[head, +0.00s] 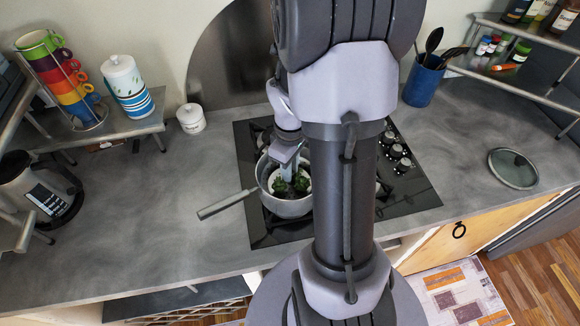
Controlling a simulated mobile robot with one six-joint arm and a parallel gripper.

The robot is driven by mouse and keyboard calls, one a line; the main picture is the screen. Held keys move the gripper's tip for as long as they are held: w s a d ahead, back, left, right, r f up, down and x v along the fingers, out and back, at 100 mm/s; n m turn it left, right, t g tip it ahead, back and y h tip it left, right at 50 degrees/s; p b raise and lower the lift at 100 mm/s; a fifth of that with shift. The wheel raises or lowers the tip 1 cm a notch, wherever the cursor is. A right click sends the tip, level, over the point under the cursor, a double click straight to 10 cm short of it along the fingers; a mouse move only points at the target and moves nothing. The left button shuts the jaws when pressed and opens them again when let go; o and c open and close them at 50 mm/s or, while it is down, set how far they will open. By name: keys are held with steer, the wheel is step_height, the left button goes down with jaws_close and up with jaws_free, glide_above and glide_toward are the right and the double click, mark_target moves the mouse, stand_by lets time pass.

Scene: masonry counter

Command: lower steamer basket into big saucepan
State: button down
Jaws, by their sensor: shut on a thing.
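The big saucepan (287,208) is a grey metal pan on the black hob, its long handle pointing to the lower left. The steamer basket (270,181) shows as a pale round shape with green pieces like broccoli (301,183), inside the pan's rim in this view. I cannot tell whether it touches the pan's bottom. My gripper (288,176) points down over the middle of the pan and is shut on the steamer basket. Its fingertips and the grip point are too small to make out. My own arm hides the right edge of the pan.
The black hob (262,232) has knobs on its right. A blue utensil pot (423,82), white jar (191,118), kettle (36,188) and mug stack (62,82) stand around.

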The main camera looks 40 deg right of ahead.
steer(key=shift+f, duration=0.3)
stand_by(0.5)
steer(key=c, duration=1.2)
jaws_free()
steer(key=shift+c, duration=0.2)
steer(key=shift+r, duration=0.1)
step_height(320, 180, up, 17)
steer(key=p, duration=0.5)
steer(key=s+a+f+m+t+b, duration=0.2)
steer(key=a+b, duration=0.3)
steer(key=a, duration=0.3)
steer(key=s+a+f+m+t+y+b, duration=0.1)
steer(key=s+a+f+m+t+b, duration=0.1)
steer(key=a+b, duration=0.4)
steer(key=s+a+f+m+t+y+b, duration=0.1)
steer(key=a+b, duration=0.4)
steer(key=a, duration=0.5)
steer(key=shift+s+f+m+t, duration=0.4)
steer(key=shift+s+f+m, duration=0.5)
steer(key=shift+s+m, duration=0.15)
